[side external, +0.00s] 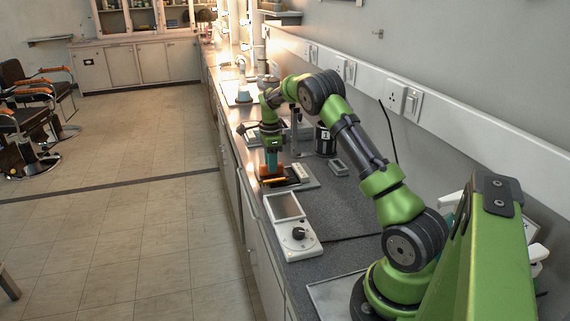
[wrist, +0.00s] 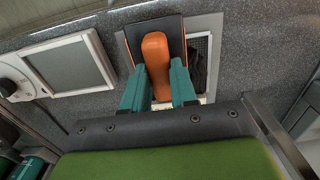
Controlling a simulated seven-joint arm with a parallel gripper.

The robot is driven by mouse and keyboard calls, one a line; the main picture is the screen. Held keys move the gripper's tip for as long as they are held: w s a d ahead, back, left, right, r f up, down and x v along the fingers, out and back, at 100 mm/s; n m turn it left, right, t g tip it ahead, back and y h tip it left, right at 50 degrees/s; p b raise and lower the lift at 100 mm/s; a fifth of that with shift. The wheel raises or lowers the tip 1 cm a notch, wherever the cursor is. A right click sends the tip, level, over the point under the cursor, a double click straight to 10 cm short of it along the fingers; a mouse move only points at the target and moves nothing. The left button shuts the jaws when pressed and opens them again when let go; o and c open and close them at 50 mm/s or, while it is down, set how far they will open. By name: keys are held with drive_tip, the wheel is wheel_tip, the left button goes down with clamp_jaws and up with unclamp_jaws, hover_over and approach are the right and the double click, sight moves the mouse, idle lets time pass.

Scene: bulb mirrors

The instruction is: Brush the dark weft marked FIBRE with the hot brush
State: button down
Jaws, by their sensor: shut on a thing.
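My gripper (wrist: 158,92) has teal fingers closed around the orange handle of the hot brush (wrist: 155,55), which has a dark, orange-edged plate behind it. In the side external view my gripper (side external: 272,164) points down at the worktop, and the orange and dark brush (side external: 273,180) is low between its fingers. A dark patch, perhaps the weft (wrist: 196,70), lies on a mesh in a pale-framed tray (wrist: 215,30), right of the brush and partly hidden by it and a finger. No FIBRE mark is readable. I cannot tell whether the brush touches the weft.
A white device (side external: 298,240) with a grey screen and dial stands nearer my base; it also shows in the wrist view (wrist: 68,65). A black jar (side external: 325,143) and small grey box (side external: 339,167) stand toward the wall. The counter's front edge is close to the brush.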

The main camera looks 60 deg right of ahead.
sight(280, 163)
drive_tip(key=shift+w+a+f, duration=0.15)
drive_tip(key=shift+w+a, duration=1.7)
drive_tip(key=shift+a, duration=0.05)
drive_tip(key=shift+r, duration=1.3)
drive_tip(key=shift+d, duration=0.1)
drive_tip(key=s+d, duration=0.5)
drive_tip(key=shift+s+d, duration=0.4)
drive_tip(key=shift+f, duration=1.2)
